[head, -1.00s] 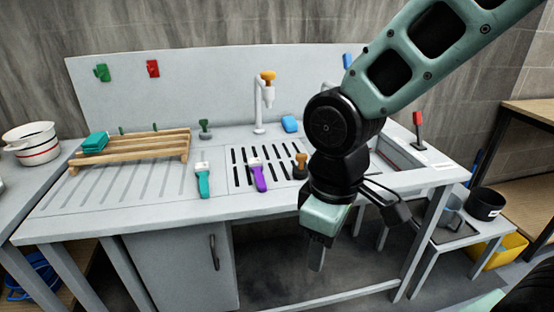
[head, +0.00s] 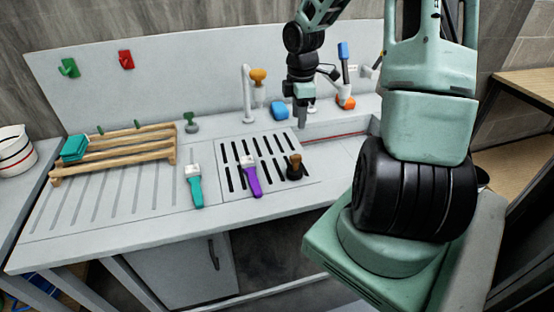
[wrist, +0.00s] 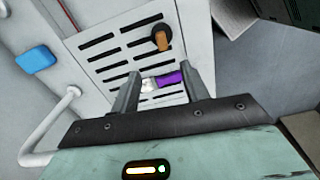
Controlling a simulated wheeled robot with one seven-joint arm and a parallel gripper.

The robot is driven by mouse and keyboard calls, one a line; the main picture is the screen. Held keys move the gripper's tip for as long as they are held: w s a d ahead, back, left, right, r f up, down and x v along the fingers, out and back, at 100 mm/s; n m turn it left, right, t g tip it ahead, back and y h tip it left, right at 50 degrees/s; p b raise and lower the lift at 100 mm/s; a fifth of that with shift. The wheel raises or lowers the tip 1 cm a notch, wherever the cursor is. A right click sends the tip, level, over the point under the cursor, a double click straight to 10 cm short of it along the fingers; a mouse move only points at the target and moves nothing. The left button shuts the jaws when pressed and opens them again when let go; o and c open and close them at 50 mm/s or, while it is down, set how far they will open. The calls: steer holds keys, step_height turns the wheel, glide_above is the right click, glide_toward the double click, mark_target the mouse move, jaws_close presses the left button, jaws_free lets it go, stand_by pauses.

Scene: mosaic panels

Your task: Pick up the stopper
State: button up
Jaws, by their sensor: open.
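A stopper-like piece with a black round base and brown handle (head: 295,164) stands on the slotted drain panel (head: 230,181). In the wrist view its brown handle (wrist: 164,41) shows beyond the fingers, above and to the right of the gap. A dark green knobbed piece on a round base (head: 191,124), also stopper-like, stands behind the wooden rack's right end. My gripper (head: 301,117) is over the back of the counter near the basin's edge, pointing down. In the wrist view its fingers (wrist: 162,92) are apart, with nothing held between them.
A purple-handled brush (head: 251,179) and a teal-handled brush (head: 195,187) lie on the counter. A tap (head: 247,95) and blue sponge (head: 280,110) are at the back. A wooden rack (head: 130,150) stands left. A blue-handled tool (head: 343,60) stands beside the basin.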

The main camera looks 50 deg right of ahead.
mark_target(296, 156)
step_height(296, 156, down, 12)
steer(key=shift+s+a+f+p, duration=0.15)
steer(key=shift+f+p, duration=0.7)
steer(key=shift+f, duration=1.85)
steer(key=shift+c, duration=0.3)
steer(key=shift+a, duration=0.1)
jaws_close()
